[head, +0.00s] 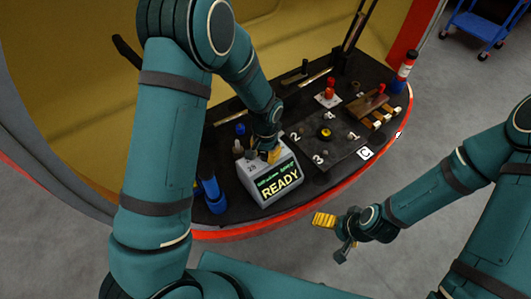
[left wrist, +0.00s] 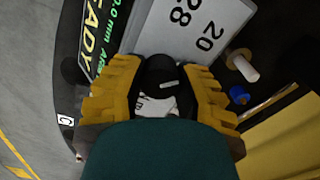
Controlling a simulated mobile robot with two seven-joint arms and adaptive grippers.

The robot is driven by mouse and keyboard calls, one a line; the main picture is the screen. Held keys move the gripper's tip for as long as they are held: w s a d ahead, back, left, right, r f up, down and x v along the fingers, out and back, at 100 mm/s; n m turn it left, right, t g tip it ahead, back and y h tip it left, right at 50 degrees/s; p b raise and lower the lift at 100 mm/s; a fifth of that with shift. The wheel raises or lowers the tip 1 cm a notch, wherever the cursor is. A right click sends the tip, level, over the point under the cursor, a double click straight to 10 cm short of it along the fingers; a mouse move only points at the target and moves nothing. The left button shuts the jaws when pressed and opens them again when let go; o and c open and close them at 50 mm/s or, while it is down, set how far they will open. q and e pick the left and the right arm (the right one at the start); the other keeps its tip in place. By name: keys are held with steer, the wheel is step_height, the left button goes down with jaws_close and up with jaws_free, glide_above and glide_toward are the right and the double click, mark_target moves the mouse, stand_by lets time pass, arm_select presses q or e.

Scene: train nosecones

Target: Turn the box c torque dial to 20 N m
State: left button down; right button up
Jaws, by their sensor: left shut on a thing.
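A light grey box (head: 285,184) with a lit screen reading READY (head: 281,180) stands on the black table; no box letter is readable on it. Its grey top (left wrist: 176,35) carries the printed numbers 20 (left wrist: 210,38) and 28 in the left wrist view. My left gripper (head: 272,154) is over the box top. In the left wrist view its yellow fingers (left wrist: 160,95) are shut on a black dial (left wrist: 165,72) with a short white mark. The fingers and wrist hide part of the dial. My right gripper (head: 332,232) is open and empty in front of the table.
A dark numbered plate (head: 325,140) with a yellow-and-black knob lies right of the box. A blue holder (head: 212,193) stands left of the box. The table's red rim curves in front.

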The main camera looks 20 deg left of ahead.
mark_target(265, 153)
stand_by(0.4)
arm_select(q)
steer(key=c, duration=0.6)
jaws_free()
step_height(265, 153, up, 12)
stand_by(0.4)
